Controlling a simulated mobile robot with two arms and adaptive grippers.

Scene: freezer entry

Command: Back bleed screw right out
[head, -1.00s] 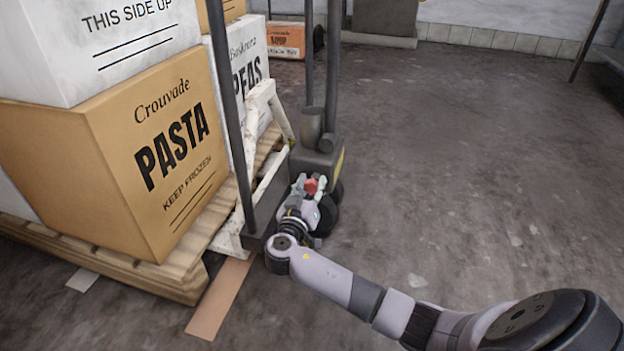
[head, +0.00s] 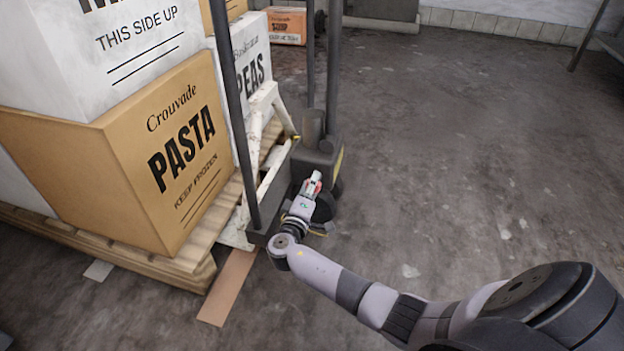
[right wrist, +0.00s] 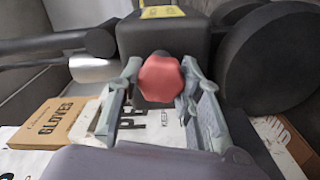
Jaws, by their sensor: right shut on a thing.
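The bleed screw has a red lobed knob (right wrist: 160,79), seen in the right wrist view in front of the dark pump housing (right wrist: 165,38) of the pallet jack. My right gripper (head: 314,181) is shut on this knob, with one finger on each side of it. In the head view only a little red shows between the fingers, low on the pallet jack's pump unit (head: 316,157). The screw's shank and its hole are hidden behind the knob. My left gripper is in neither view.
A pallet (head: 185,262) with stacked cartons, a PASTA carton (head: 190,110) among them, stands left of the jack. A dark wheel (right wrist: 275,60) is close right of the knob in the wrist view. Open floor (head: 460,150) lies to the right.

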